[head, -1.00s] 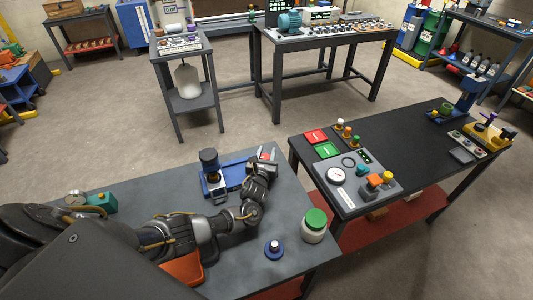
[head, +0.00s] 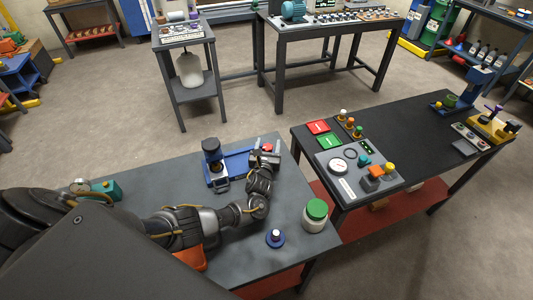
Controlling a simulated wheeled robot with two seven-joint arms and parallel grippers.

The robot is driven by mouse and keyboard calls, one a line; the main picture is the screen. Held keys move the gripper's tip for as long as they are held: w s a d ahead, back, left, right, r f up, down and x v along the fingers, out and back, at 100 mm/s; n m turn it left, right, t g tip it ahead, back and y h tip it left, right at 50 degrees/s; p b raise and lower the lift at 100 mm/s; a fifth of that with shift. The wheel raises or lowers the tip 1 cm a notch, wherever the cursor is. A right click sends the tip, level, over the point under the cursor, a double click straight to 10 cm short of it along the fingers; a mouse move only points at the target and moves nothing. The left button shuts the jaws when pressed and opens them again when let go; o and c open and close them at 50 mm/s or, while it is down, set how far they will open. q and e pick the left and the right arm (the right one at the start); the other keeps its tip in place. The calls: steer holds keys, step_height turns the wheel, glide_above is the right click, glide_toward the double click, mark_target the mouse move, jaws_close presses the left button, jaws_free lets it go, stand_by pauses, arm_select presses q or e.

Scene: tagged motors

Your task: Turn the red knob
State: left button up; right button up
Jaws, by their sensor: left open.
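A small red part (head: 267,147), which may be the red knob, shows at the far right end of a blue device (head: 238,164) on the near grey table (head: 150,160). My left gripper (head: 264,157) is at that end of the device, right by the red part and partly hiding it. The gripper is open. I cannot tell whether its fingers are around the red part or touch it. My right gripper is not in view.
An orange object (head: 190,258) lies under my arm. A control panel (head: 350,170) sits on the dark table to the right.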

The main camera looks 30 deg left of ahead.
arm_select(q)
steer(key=v, duration=0.9)
steer(key=shift+s+d, duration=0.15)
steer(key=shift+s, duration=0.2)
